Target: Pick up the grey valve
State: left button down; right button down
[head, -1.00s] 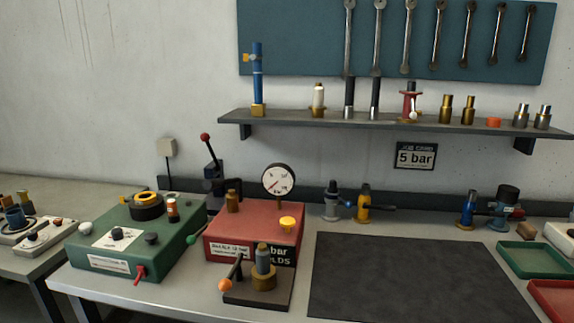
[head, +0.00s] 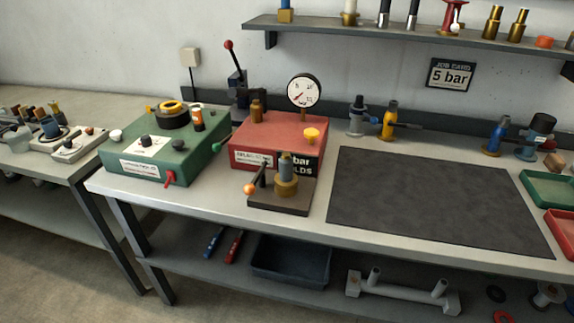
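A grey valve (head: 357,118) with a dark top stands upright at the back of the workbench, right of the red box with the gauge. A yellow valve (head: 388,121) with a dark side handle stands just right of it. Neither of my grippers is in view.
A dark mat (head: 435,195) covers the bench's front right, clear of objects. The red box (head: 278,140) and green box (head: 165,150) stand left. A blue valve (head: 495,136), a larger grey-blue valve (head: 534,140) and a green tray (head: 550,187) are right. A shelf (head: 400,38) hangs above.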

aim_at(286, 178)
jog(key=i+l+u, duration=0.1)
jog(key=l+u, duration=0.25)
jog(key=l, duration=0.3)
jog(key=l+u, duration=0.35)
jog(key=l, duration=0.25)
